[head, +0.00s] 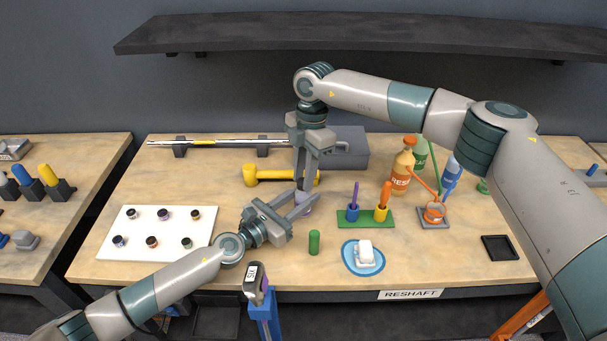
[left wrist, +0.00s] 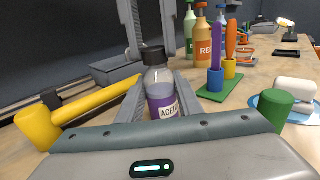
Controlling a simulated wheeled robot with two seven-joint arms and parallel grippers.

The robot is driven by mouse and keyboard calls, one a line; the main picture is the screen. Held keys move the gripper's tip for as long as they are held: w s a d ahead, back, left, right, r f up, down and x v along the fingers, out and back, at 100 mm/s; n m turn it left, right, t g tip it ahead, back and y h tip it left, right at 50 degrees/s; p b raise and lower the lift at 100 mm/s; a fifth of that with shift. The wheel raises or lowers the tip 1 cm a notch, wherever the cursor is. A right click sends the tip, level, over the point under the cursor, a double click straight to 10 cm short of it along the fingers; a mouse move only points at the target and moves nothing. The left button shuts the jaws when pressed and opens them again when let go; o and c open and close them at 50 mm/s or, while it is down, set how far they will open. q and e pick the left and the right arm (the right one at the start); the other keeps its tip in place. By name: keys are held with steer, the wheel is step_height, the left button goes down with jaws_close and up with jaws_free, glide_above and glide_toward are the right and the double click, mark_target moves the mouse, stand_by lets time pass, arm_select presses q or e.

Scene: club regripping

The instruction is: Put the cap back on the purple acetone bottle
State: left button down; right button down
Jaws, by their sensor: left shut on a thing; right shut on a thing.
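The acetone bottle (left wrist: 160,85) is clear with purple liquid and a white label, and stands upright on the bench. My left gripper (head: 303,204) is shut on its body from the side; the fingers flank it in the left wrist view. The dark cap (left wrist: 153,56) sits at the top of the bottle, on or right at its neck; I cannot tell if it is threaded. My right gripper (left wrist: 152,48) points straight down and is shut on the cap. In the head view the right gripper (head: 305,184) hides the cap and most of the bottle.
A yellow mallet (head: 265,174) lies behind the bottle. A green cylinder (head: 314,242) stands in front. Right are a green rack (head: 367,223) with brushes, an orange bottle (head: 402,172) and a blue dish (head: 347,256). A white board (head: 135,247) with small pots lies left.

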steer(key=m, duration=0.4)
steer(key=shift+d, duration=0.1)
steer(key=m+t, duration=0.1)
steer(key=m, duration=0.4)
steer(key=c, duration=1.4)
jaws_free()
steer(key=shift+s, duration=0.1)
step_height(320, 180, up, 12)
steer(key=d, duration=0.1)
steer(key=shift+d, duration=0.2)
steer(key=shift+s, duration=0.1)
arm_select(q)
steer(key=c, duration=1.2)
jaws_free()
